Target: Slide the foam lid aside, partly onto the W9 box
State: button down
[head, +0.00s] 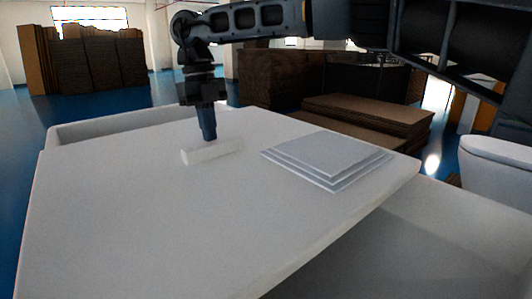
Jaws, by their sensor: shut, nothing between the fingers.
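The foam lid (150,225) is a large, flat white slab filling the middle of the head view. On top it has a small raised white bar (212,151) and a stepped square raised block (325,158). My gripper (208,138) points down, shut and empty, with its tip right behind the bar; I cannot tell whether it touches. White box walls show past the lid at the back left (110,124) and at the lower right (455,225). No label is readable, so I cannot tell which is the W9 box.
Stacks of brown cardboard (370,118) stand behind the lid at the right, with more brown stacks (95,62) far left. A white toilet (498,165) stands at the right edge. Blue floor (20,130) is clear at the left. My arm spans the top right.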

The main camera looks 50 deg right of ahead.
jog(key=p, duration=0.4)
send_over(193, 140)
jog(key=shift+s+a+f, duration=0.1)
jog(key=shift+s+f, duration=0.1)
jog(key=shift+f, duration=0.2)
jog(key=shift+r, duration=0.1)
jog(key=shift+w+r, duration=0.1)
jog(key=shift+r, duration=0.4)
jog(key=shift+r+b, duration=0.3)
jog(key=shift+r, duration=0.3)
notch_tip(193, 140, up, 2)
jog(key=shift+r, duration=0.1)
jog(key=s+d+r+b, duration=0.3)
jog(key=s+d+r, duration=0.4)
jog(key=s+d, duration=0.1)
jog(key=shift+d+b, duration=0.4)
jog(key=shift+r, duration=0.1)
